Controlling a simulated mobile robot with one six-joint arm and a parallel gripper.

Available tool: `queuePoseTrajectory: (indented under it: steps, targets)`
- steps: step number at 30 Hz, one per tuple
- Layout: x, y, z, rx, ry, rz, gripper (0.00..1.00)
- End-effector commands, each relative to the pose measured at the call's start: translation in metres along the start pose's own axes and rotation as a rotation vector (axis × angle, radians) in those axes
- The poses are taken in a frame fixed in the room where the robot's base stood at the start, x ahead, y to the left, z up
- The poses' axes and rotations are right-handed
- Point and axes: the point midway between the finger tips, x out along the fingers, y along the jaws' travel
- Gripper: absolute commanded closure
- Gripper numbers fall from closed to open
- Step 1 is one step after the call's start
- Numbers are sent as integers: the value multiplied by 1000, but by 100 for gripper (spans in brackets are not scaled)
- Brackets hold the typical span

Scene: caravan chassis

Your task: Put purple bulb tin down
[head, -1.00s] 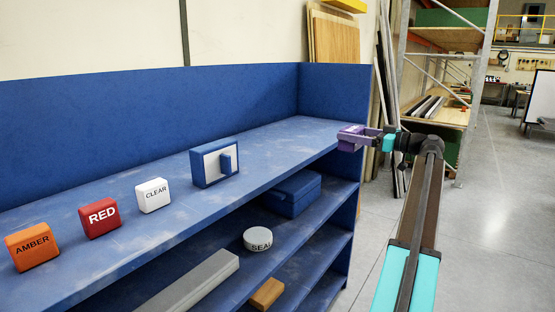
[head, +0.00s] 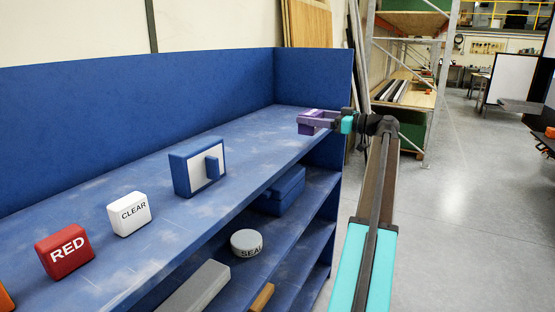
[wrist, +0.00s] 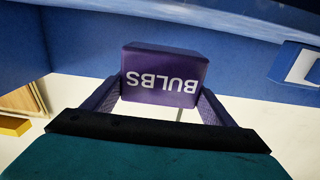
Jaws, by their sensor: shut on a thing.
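The purple bulb tin (head: 307,129) is at the far right end of the blue top shelf (head: 130,270) in the head view. In the wrist view the tin (wrist: 163,75) shows its white BULBS lettering upside down. My gripper (head: 318,119) is shut on the tin, with one finger along each side. The tin appears over the shelf top close to its front edge. I cannot tell whether its underside touches the shelf.
On the top shelf stand a blue box with a white face (head: 197,168), a white CLEAR tin (head: 129,214) and a red RED tin (head: 64,251). The shelf between the blue box and my gripper is clear. A round SEAL tin (head: 246,243) is on the shelf below.

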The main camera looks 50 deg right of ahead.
Motion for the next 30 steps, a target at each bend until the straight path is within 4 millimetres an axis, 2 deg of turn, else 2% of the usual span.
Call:
queuePoseTrajectory:
  steps: [11, 30]
  targets:
    - [2, -8, 0, 0, 1, 0, 50]
    - [17, -71, 5, 0, 1, 0, 50]
